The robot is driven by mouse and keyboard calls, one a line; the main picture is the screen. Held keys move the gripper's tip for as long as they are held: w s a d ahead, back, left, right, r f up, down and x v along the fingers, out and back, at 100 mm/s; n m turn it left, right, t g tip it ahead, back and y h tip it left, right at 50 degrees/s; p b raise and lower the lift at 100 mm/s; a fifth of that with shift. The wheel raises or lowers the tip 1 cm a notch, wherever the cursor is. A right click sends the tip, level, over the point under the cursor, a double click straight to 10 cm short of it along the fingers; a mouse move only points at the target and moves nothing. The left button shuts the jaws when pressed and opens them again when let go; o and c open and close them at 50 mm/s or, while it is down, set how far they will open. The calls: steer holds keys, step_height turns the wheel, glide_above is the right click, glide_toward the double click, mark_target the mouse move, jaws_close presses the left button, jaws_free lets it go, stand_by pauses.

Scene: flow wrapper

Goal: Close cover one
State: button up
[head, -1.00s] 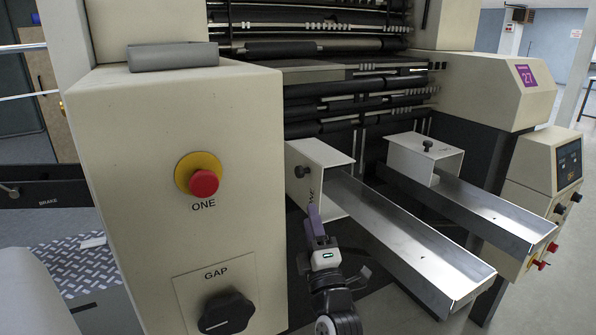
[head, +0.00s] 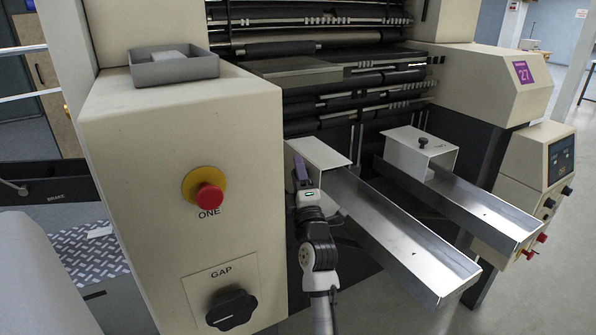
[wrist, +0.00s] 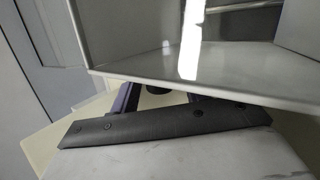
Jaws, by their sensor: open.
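Two white covers sit at the heads of two long metal troughs. The left cover (head: 316,152) and the right cover (head: 408,150) both stand out from the machine; I cannot read a label to tell which is cover one.
The left trough (head: 400,235) and right trough (head: 480,205) slope out toward the front right, close to my arm. A cabinet with a red button (head: 209,197) and a black GAP dial (head: 231,309) stands just left. Open floor lies at far right.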

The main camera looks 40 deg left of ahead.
steer(key=shift+c, duration=0.4)
jaws_close()
